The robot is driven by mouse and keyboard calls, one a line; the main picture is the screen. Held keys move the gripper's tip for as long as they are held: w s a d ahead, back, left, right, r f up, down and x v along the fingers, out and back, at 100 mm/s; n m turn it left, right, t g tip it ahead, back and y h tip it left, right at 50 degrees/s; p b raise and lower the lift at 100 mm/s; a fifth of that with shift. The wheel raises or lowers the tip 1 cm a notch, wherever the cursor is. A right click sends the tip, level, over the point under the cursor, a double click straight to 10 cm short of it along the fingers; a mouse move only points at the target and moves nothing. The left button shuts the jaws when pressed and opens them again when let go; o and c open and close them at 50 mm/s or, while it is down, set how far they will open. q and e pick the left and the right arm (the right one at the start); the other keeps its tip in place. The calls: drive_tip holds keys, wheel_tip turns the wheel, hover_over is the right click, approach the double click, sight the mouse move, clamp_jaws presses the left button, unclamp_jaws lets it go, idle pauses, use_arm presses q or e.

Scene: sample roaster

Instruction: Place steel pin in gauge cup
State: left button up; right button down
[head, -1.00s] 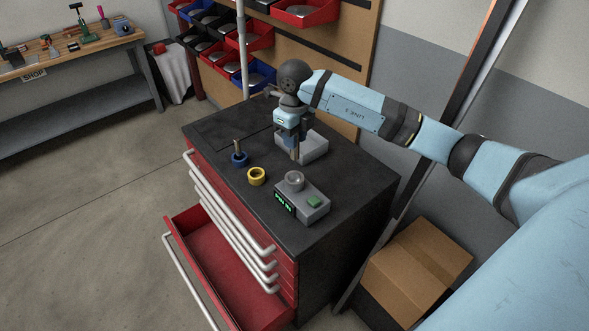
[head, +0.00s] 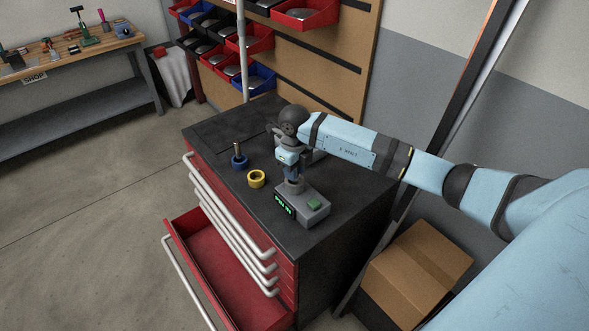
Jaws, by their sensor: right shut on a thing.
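My right gripper (head: 293,172) points down over the grey gauge box (head: 307,207), just above the gauge cup (head: 291,189) on its top. The gripper is shut on the steel pin, a thin grey upright thing that barely shows between the fingers and the cup. I cannot tell whether its tip is inside the cup or just over it. The gauge box has a lit green display and a green button. My left gripper is not in view.
A blue ring holder (head: 239,162) with an upright pin and an empty-looking yellow ring (head: 256,179) stand left of the gauge on the black cabinet top (head: 222,131). The red drawer (head: 215,262) below is open. A cardboard box (head: 419,270) sits at right.

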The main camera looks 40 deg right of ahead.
drive_tip(key=shift+f, duration=0.1)
drive_tip(key=c, duration=0.9)
unclamp_jaws()
drive_tip(key=shift+r, duration=0.25)
wheel_tip(320, 180, up, 10)
drive_tip(key=shift+r, duration=0.9)
